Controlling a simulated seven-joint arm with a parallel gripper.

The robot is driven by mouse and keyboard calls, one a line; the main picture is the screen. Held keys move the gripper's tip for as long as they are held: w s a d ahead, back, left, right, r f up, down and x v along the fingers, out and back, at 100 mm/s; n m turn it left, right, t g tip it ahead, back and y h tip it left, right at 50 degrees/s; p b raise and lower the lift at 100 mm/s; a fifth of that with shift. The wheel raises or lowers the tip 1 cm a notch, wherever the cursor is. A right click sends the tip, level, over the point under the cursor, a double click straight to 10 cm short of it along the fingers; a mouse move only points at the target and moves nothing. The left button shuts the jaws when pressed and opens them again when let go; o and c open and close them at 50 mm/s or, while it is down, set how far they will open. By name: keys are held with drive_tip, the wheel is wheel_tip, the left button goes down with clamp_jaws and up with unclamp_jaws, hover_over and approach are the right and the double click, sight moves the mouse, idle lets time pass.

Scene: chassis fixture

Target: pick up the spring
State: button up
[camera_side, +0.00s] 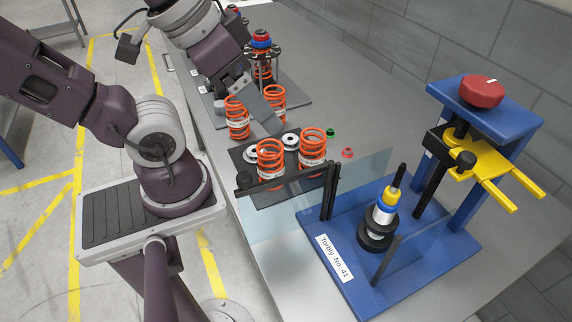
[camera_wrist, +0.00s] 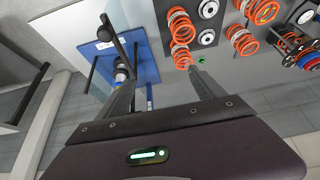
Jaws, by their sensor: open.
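Several orange coil springs stand on the table; the pictures do not single one out. In the side view two are at the front, a left one (camera_side: 271,160) and a right one (camera_side: 312,148); two more, a left one (camera_side: 237,118) and a right one (camera_side: 274,103), stand behind. Contact with any spring is not visible.
A blue fixture (camera_side: 440,262) with a black-and-yellow shock absorber (camera_side: 380,222), a yellow fork and a red knob (camera_side: 481,91) stands at the right. A clear panel (camera_side: 280,216) stands between it and the springs. White-black discs (camera_side: 290,140) lie between the springs.

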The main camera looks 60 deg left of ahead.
drive_tip(key=m+g, duration=0.6)
drive_tip(key=m, duration=1.2)
hover_over(270, 151)
drive_tip(key=d, duration=0.2)
wheel_tip(270, 151, down, 12)
drive_tip(key=f, duration=0.6)
drive_tip(key=shift+s, duration=0.35)
clamp_jaws()
